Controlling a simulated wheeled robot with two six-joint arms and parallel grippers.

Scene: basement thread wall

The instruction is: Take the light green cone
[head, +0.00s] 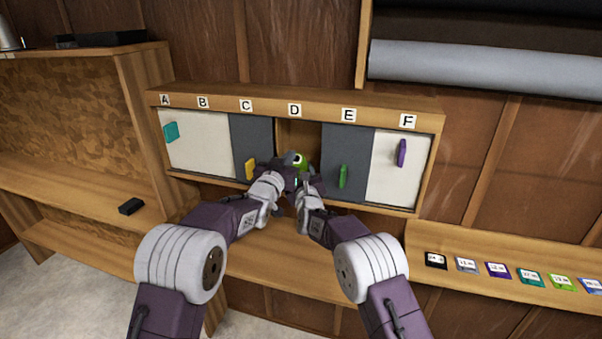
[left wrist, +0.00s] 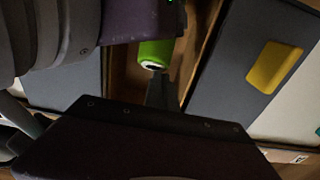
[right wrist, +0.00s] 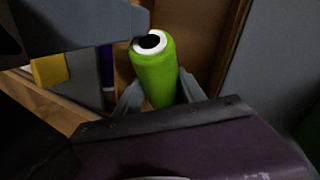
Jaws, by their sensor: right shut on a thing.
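The light green cone (head: 300,160) stands in the open gap under label D, its white top with a dark hole showing. In the right wrist view the cone (right wrist: 155,78) is upright between the fingers of my right gripper (right wrist: 155,95), which is shut on it. My left gripper (head: 287,161) is at the same gap, close beside the cone. In the left wrist view the cone (left wrist: 156,52) shows beyond a grey finger, partly covered by my right arm. Whether the left fingers are open is unclear.
Sliding panels with yellow (head: 250,168), green (head: 343,176), teal (head: 171,132) and purple (head: 402,153) handles flank the narrow gap. A purple upright thing (right wrist: 106,66) shows behind the cone. Labelled cards lie on the right ledge (head: 500,256). A dark block (head: 131,206) lies on the left shelf.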

